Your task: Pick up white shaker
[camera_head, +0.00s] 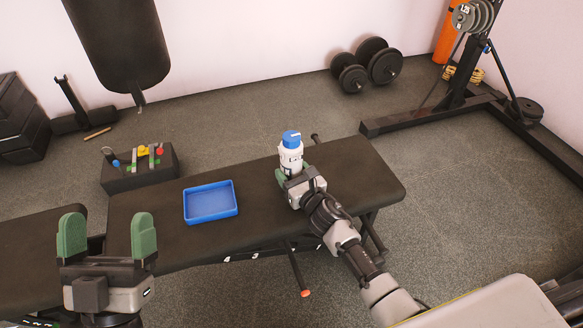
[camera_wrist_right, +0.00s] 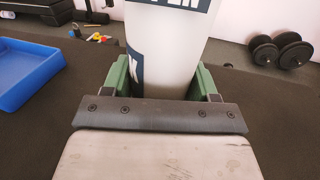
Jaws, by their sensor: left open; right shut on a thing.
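The white shaker (camera_head: 291,158) has a blue lid and dark lettering, and stands upright over the right part of the black bench. In the right wrist view the shaker (camera_wrist_right: 168,45) fills the space between the green fingers. My right gripper (camera_head: 292,178) is shut on its lower part; I cannot tell whether its base touches the bench. My left gripper (camera_head: 107,237) is open and empty at the lower left, with its two green fingers spread, well away from the shaker.
A blue tray (camera_head: 232,213) lies on the bench (camera_head: 375,180) left of the shaker. It also shows in the right wrist view (camera_wrist_right: 52,62). A dark box (camera_head: 118,182) with small colourful items stands behind the bench. Dumbbells (camera_head: 367,66) lie by the wall.

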